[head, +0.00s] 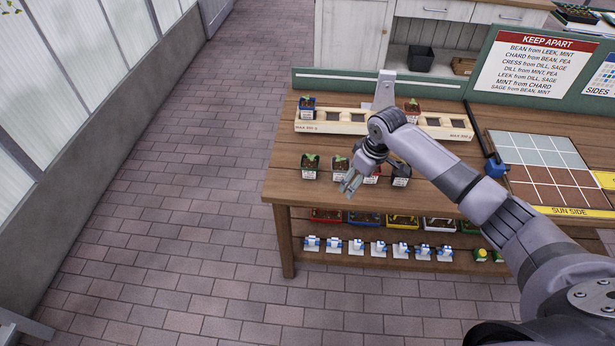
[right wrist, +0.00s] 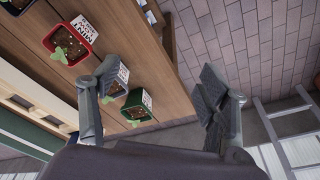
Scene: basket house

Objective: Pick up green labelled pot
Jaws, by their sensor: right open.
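The green pot (right wrist: 147,98) holds a seedling and bears a white label. It is the lowest pot in the right wrist view, between my fingers in the picture; whether they are around it is unclear. It appears to be the leftmost pot of the front row (head: 310,174) in the head view. My right gripper (head: 348,184) is open and empty, near the table's front edge, to the right of that pot. Its two spread fingers show in the right wrist view (right wrist: 158,75). The left finger partly hides a dark pot (right wrist: 116,86). My left gripper is not in view.
A red pot (right wrist: 84,26) stands in the same row. A wooden rack with slots (head: 330,127) lies behind, bearing a blue pot (head: 307,104) and a red pot (head: 411,106). A shelf below carries trays and several small white-and-blue items (head: 334,244). The brick floor at left is clear.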

